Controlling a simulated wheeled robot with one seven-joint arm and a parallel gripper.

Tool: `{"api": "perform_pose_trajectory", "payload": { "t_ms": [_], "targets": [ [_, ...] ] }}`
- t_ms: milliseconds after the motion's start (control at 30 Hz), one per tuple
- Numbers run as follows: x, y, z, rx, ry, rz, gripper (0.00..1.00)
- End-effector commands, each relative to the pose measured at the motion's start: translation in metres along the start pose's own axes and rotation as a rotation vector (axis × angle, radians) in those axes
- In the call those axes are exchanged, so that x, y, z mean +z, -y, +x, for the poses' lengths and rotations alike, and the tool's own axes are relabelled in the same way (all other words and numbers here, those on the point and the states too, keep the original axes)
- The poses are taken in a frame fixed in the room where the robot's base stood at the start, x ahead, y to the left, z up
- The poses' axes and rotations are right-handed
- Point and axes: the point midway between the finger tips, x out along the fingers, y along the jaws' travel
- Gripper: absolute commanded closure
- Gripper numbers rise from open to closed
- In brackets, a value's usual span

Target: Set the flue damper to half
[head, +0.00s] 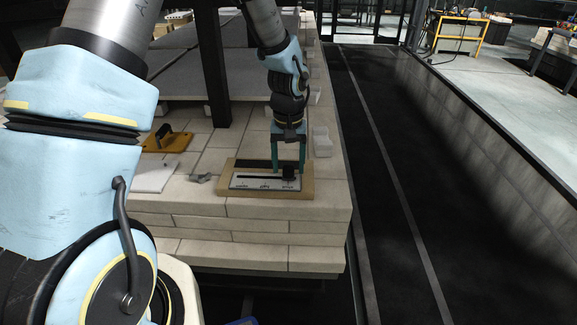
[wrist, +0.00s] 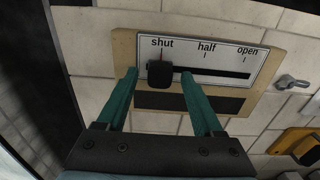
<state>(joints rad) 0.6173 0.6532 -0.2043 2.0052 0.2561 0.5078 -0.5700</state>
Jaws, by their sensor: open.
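The flue damper is a white scale plate (wrist: 215,60) on a wooden board (head: 308,187), marked shut, half and open, with a dark slot. Its black knob (wrist: 160,73) stands at the shut mark in the wrist view. In the head view the knob (head: 289,172) is at the right end of the slot. My gripper (wrist: 158,72) is open, its green fingers on either side of the knob; I cannot tell whether either touches it. My gripper also shows in the head view (head: 288,168), pointing down over the board. The fingers hide little of the scale.
The board lies near the front edge of the pale brick deck (head: 270,209). Left of it are a grey metal piece (head: 201,178), a white slab (head: 155,176) and an orange float (head: 168,142). White blocks (head: 321,145) stand behind right. A black post (head: 214,75) rises behind left.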

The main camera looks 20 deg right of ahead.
Motion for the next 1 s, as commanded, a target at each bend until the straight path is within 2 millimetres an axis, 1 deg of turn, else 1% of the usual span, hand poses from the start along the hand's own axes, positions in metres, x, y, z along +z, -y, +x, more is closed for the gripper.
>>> {"api": "perform_pose_trajectory", "payload": {
  "t_ms": [100,367,900,967,1000],
  "targets": [
    [0.0001,0.0,0.005,0.0,0.0,0.001,0.32],
    [0.0,0.0,0.0053,0.0,-0.001,0.001,0.33],
    [0.0,-0.0001,0.005,0.0,-0.001,0.001,0.94],
    [0.0,-0.0001,0.005,0.0,-0.001,0.001,1.0],
    [0.0,-0.0001,0.005,0.0,-0.001,0.001,1.0]
  ]
}}
